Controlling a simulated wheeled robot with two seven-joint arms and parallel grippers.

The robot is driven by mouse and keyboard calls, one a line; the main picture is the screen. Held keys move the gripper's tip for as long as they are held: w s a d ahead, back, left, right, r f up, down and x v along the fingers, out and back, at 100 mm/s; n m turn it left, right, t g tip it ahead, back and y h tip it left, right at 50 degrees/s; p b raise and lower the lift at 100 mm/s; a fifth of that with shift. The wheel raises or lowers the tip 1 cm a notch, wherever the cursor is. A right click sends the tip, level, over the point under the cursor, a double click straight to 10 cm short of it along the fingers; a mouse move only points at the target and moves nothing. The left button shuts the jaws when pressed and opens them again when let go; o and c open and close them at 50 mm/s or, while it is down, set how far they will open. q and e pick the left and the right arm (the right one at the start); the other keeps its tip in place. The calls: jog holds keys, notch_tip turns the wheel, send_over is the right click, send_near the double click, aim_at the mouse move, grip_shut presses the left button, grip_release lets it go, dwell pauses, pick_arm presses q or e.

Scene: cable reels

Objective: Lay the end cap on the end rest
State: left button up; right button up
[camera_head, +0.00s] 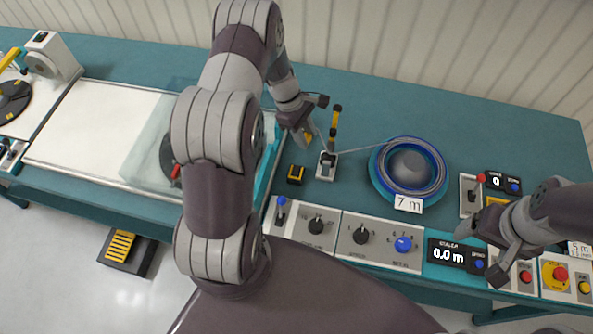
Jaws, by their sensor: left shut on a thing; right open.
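My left gripper (309,136) is shut on a small yellow piece, which looks like the end cap (307,137); the fingers partly hide it. A thin grey cable runs from near this gripper past a small light block with a dark top (327,165) to the blue reel (378,180). A small black and yellow block, possibly the end rest (296,175), sits on the teal bench below the gripper, apart from the held piece. My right gripper (487,262) is open over the control panel at the right.
A black and yellow upright piece (335,124) stands just right of my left gripper. A "7 m" card (408,204) lies at the reel's front. Panels with knobs (361,236) line the front edge. A clear cover (147,150) is at the left. The back right bench is free.

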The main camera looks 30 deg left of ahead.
pick_arm(q)
jog(key=shift+s+a+f+n+t+b, duration=0.15)
jog(key=shift+f+n+b, duration=0.1)
jog(key=shift+f, duration=0.25)
jog(key=shift+s+a+f+n+t+b, duration=0.1)
jog(key=shift+s+f+n+b, duration=0.15)
jog(key=shift+f, duration=0.2)
jog(key=shift+s+a+f+n+t+b, duration=0.1)
jog(key=shift+f+n+b, duration=0.15)
jog(key=shift+f, duration=0.25)
jog(key=shift+s+a+f+n+t+b, duration=0.15)
jog(key=shift+s+f+n+b, duration=0.15)
jog(key=shift+f+b, duration=0.3)
jog(key=shift+s+a+f+n+t+b, duration=0.2)
jog(key=shift+f+n+b, duration=0.25)
jog(key=shift+f, duration=0.3)
jog(key=shift+s+a+f+n+b, duration=0.1)
jog(key=shift+s+f+n+b, duration=0.2)
jog(key=shift+f+b, duration=0.3)
jog(key=shift+f, duration=0.3)
jog(key=shift+f+b, duration=0.95)
jog(key=shift+f, duration=0.05)
jog(key=shift+f, duration=0.1)
jog(key=shift+f+b, duration=0.85)
jog(key=shift+f, duration=0.1)
jog(key=shift+f, duration=0.1)
